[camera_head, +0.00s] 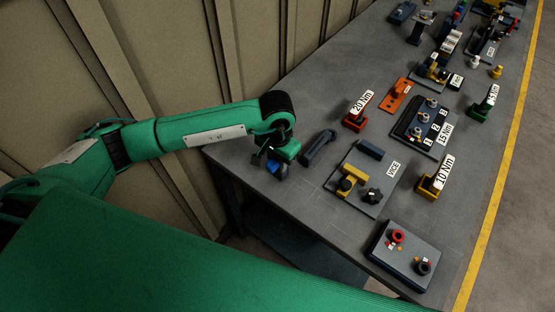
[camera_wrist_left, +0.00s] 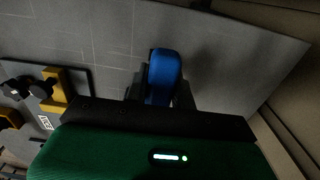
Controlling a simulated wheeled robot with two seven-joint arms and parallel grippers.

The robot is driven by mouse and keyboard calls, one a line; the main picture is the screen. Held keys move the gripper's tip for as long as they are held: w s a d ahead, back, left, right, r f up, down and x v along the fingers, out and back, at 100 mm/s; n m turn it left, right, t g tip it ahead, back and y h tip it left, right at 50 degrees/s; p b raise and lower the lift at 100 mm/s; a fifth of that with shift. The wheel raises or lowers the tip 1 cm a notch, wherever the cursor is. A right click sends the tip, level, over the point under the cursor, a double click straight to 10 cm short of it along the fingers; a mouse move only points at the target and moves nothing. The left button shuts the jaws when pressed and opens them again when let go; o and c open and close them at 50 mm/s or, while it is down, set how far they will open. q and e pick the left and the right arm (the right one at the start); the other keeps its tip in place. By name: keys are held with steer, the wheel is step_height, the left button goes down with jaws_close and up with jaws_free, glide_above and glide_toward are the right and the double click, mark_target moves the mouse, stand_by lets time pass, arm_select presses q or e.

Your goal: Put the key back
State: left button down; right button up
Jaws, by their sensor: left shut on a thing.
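My left gripper (camera_head: 272,168) is at the left end of the grey table and is shut on a blue, rounded piece (camera_head: 277,169). The wrist view shows this blue piece (camera_wrist_left: 164,76) between the two dark fingers, over the bare table top. It may be the key; its lower end is hidden. A grey box (camera_head: 406,254) at the table's near end carries a red round part (camera_head: 397,236) and a black round part (camera_head: 423,267), with small tags beside them. I cannot tell whether either takes a key. My right gripper is not in view.
A dark elongated block (camera_head: 318,148) lies just right of my left gripper. A vice plate (camera_head: 363,182) with a yellow part is beyond it. Labelled 20 Nm (camera_head: 356,112) and 10 Nm (camera_head: 433,182) tools stand farther off. A panelled wall (camera_head: 180,60) is behind; the table's near-left top is bare.

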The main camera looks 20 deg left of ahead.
arm_select(q)
steer(key=shift+f+b, duration=0.3)
steer(key=shift+b, duration=0.05)
steer(key=c, duration=1.1)
jaws_free()
